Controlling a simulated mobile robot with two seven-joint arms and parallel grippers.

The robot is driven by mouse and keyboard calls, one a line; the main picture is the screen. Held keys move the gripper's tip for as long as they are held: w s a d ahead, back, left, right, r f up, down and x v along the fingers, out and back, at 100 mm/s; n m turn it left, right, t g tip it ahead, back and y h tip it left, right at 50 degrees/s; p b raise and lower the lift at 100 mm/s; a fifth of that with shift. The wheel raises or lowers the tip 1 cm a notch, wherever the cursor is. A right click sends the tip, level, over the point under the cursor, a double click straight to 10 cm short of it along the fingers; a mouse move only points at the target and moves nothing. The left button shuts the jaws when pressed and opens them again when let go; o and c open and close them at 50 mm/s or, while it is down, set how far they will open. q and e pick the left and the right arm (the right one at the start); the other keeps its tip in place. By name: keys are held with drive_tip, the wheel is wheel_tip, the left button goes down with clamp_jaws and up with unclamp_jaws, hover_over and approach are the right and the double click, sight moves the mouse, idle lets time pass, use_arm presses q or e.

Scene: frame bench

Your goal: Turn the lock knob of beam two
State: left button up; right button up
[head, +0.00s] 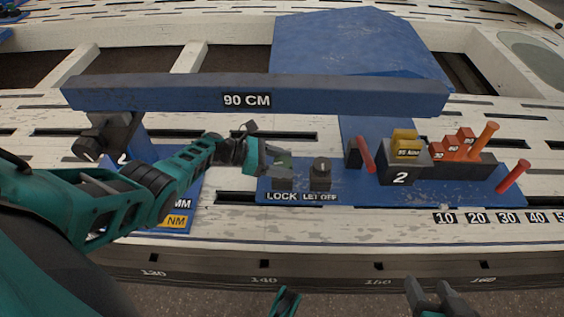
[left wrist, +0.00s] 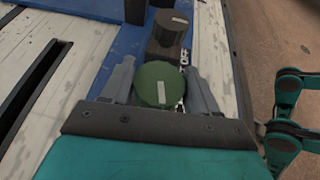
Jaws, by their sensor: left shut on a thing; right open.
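The lock knob (left wrist: 158,85) has a round green top with a pale mark, seen between my left gripper's fingers in the left wrist view. My left gripper (left wrist: 160,82) is shut on it, one grey finger on each side. In the head view my left gripper (head: 281,164) comes down over the knob's dark base (head: 282,184), behind the LOCK label (head: 281,196); the gripper hides most of the knob. The blue beam (head: 180,94), marked 90 CM, lies above and behind. A block marked 2 (head: 399,178) stands to the right. My right gripper (head: 432,293) is open and empty at the bottom edge.
A dark LET OFF knob (head: 320,172) stands close to the right of the lock knob; it also shows in the left wrist view (left wrist: 168,36). Further right are a red lever (head: 364,154), yellow and orange weights (head: 406,143) and orange pegs (head: 486,136). The bench front is clear.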

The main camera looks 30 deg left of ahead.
sight(284, 162)
use_arm(q)
drive_tip(key=o, duration=1)
drive_tip(key=shift+c, duration=0.2)
drive_tip(key=shift+s+a+r+p, duration=0.25)
drive_tip(key=shift+a+p, duration=0.05)
drive_tip(key=shift+a, duration=0.1)
drive_tip(key=p+v, duration=0.1)
drive_tip(key=v, duration=0.2)
drive_tip(key=shift+r, duration=0.15)
drive_tip(key=s+a, duration=0.6)
drive_tip(key=a, duration=0.5)
drive_tip(key=shift+s+b, duration=0.35)
drive_tip(key=shift+b, duration=0.05)
use_arm(e)
drive_tip(key=shift+r, duration=0.3)
